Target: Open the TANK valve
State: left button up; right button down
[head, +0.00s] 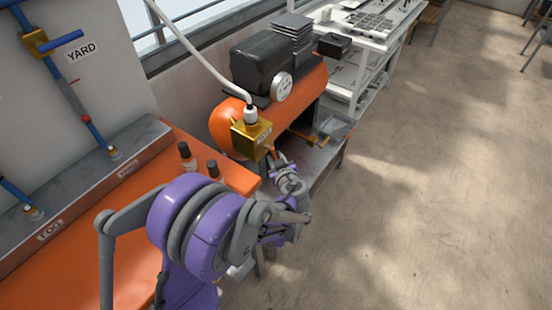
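A brass valve block (251,138) with a small label, too small to read surely, sits at the front end of the orange compressor tank (228,122). A white hose fitting stands on top of it. A thin orange-red piece, possibly its lever, shows just right of the block. My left gripper (277,160) is close below and right of the block, at that piece. Whether its fingers touch or hold the piece cannot be told; they are small and partly hidden by my wrist. My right gripper is not in view.
A pressure gauge (281,87) and black motor (262,62) top the tank. Two dark bottles (186,156) stand on the orange bench (92,225). A YARD valve with blue handle (62,41) is on the left wall panel.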

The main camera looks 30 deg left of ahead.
pick_arm(q)
jog(key=shift+w+a, duration=0.1)
jog(key=shift+w, duration=0.05)
jog(key=shift+c, duration=0.3)
grip_shut()
jog(key=shift+s+r+m+g+p, duration=0.1)
jog(key=shift+s+m+g+p, duration=0.2)
jog(key=shift+m+g+p, duration=0.35)
jog(key=shift+s+m+g, duration=0.2)
jog(key=shift+m+g, duration=0.05)
jog(key=shift+g, duration=0.3)
